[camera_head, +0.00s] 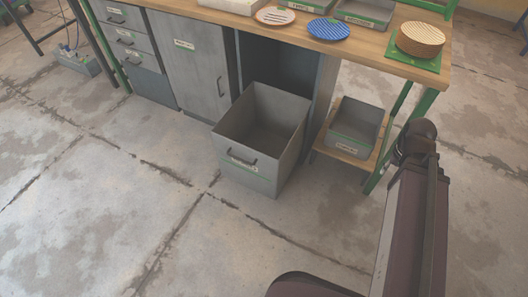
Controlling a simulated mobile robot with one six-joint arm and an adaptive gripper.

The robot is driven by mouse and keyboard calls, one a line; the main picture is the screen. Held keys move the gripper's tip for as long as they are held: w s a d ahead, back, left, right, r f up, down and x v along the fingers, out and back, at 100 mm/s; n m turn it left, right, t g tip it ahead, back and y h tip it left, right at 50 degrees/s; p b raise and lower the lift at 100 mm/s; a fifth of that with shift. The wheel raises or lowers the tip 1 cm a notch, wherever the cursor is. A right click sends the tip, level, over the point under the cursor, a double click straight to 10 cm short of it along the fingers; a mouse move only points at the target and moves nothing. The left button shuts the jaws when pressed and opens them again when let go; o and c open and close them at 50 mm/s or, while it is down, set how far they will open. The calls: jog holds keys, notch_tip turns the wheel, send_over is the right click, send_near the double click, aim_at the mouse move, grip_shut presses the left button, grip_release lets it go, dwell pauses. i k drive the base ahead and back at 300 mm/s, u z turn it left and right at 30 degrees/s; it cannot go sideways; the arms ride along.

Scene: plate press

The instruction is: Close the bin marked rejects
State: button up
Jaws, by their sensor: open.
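A grey metal bin (240,173) stands pulled out of the workbench, in front of a dark open bay (275,62). It is open at the top and looks empty inside. Its front has a dark bar handle and a small pale label with a green edge; the writing is too small to read, so I cannot confirm that it says rejects. My arm rises on the right side of the picture, apart from the bin. My gripper cannot be made out in this view.
A closed cabinet door (189,66) and drawers (122,40) are left of the bay. A small labelled tray (352,141) sits on a low wooden shelf at right. Plates (328,29) lie on the bench top (380,44). The concrete floor (120,220) before the bin is clear.

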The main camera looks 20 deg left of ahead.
aim_at(258, 143)
jog(key=u, duration=0.7)
jog(key=k, duration=0.35)
jog(key=u, duration=0.6)
jog(key=i, duration=0.5)
jog(key=u, duration=0.05)
